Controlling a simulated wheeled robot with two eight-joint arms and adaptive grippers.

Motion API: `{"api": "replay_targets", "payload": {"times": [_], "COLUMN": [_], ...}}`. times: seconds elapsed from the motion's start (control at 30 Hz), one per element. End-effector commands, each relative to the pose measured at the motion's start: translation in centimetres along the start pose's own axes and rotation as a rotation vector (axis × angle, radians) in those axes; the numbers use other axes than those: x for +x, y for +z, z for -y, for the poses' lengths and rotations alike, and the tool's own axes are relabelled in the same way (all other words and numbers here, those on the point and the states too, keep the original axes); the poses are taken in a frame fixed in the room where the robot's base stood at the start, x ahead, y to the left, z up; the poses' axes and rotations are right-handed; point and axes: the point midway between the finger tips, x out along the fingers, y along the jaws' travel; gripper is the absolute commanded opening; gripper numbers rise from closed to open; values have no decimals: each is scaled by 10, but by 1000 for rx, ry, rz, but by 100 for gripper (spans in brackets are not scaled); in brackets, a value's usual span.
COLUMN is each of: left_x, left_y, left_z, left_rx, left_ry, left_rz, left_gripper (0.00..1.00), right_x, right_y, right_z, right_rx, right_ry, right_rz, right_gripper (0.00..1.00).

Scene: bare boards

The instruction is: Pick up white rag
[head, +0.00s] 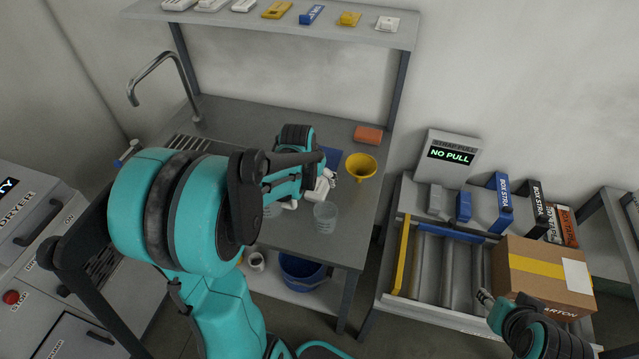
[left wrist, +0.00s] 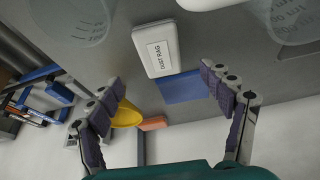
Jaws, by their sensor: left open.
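In the left wrist view, a white block labelled "DUST RAG" (left wrist: 158,50) lies on the grey counter. It sits beyond the gap between the fingertips of my left gripper (left wrist: 160,80), which is open and empty. In the head view my left gripper (head: 325,186) is over the counter, and its own parts hide most of the rag area. I cannot clearly tell the white rag from the gripper there. My right gripper (head: 487,298) is at the lower right beside a carton, and its jaws are too small to judge.
A flat blue cloth (left wrist: 183,88), a yellow funnel (head: 361,166) and an orange block (head: 368,135) lie near the rag. A clear beaker (head: 325,218) stands close to my left gripper. A tap (head: 160,75) rises at the left. The carton (head: 545,275) sits on the right bench.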

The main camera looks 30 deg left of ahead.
Motion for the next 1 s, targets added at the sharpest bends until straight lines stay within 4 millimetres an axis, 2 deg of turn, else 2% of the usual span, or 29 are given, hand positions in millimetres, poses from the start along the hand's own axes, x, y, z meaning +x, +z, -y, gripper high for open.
{"api": "replay_targets", "payload": {"times": [0.13, 0.37, 0.6, 1.0], "left_x": [20, 42, 77, 78], "left_y": [0, 2, 3, 2], "left_z": [1, 0, 0, 0], "left_rx": [-1, 0, 0, -1], "left_ry": [0, 0, 0, 0], "left_rz": [2, 2, 1, 1], "left_gripper": [80, 80, 80, 80], "right_x": [6, 15, 28, 28], "right_y": [5, 11, 21, 20], "right_z": [0, 0, 0, 0], "right_rx": [0, 0, 0, 0], "right_ry": [0, 0, 0, 0], "right_rz": [0, 0, 0, 0], "right_gripper": [40, 40, 40, 40]}}
